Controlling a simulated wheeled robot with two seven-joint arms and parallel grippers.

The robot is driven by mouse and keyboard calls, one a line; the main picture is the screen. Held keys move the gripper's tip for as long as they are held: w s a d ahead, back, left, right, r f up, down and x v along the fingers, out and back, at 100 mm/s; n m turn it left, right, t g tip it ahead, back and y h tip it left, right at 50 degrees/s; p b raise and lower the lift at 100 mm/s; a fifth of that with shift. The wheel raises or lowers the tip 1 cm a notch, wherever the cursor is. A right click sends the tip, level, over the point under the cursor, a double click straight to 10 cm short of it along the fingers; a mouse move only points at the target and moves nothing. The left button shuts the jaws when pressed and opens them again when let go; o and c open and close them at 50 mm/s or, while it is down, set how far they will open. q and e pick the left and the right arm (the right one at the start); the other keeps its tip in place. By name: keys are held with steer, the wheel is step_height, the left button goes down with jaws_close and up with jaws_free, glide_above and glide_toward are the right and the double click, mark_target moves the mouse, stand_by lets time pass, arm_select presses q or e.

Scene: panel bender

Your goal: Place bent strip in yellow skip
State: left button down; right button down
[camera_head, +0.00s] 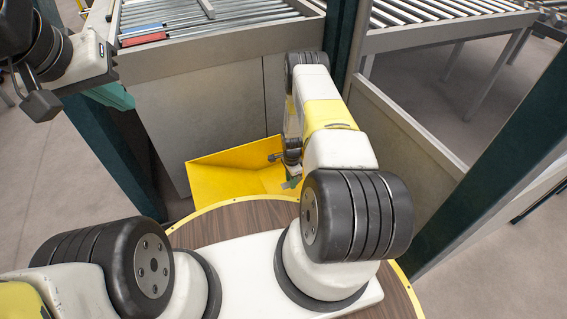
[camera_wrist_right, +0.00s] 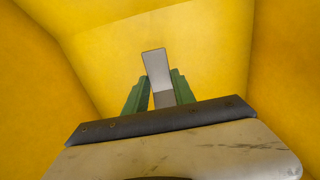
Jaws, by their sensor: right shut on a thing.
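The bent strip (camera_wrist_right: 154,63) is a small grey metal piece with a lighter face and a darker face meeting at a bend. My right gripper (camera_wrist_right: 160,86) is shut on it, with a green finger on each side. The yellow skip (camera_head: 212,180) stands on the floor beyond the round wooden top, and its walls (camera_wrist_right: 45,60) surround the strip in the wrist view. In the head view my right gripper (camera_head: 291,183) is low at the skip, and the strip cannot be made out.
A roller table (camera_head: 210,22) with a red bar (camera_head: 144,39) and a blue bar (camera_head: 142,28) stands behind the skip. Dark green posts (camera_head: 505,140) rise on both sides. A low grey panel (camera_head: 400,125) stands right of my right arm.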

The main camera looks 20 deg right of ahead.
mark_target(290, 193)
step_height(290, 193, down, 7)
steer(key=shift+r, duration=0.1)
stand_by(0.3)
steer(key=shift+f, duration=0.35)
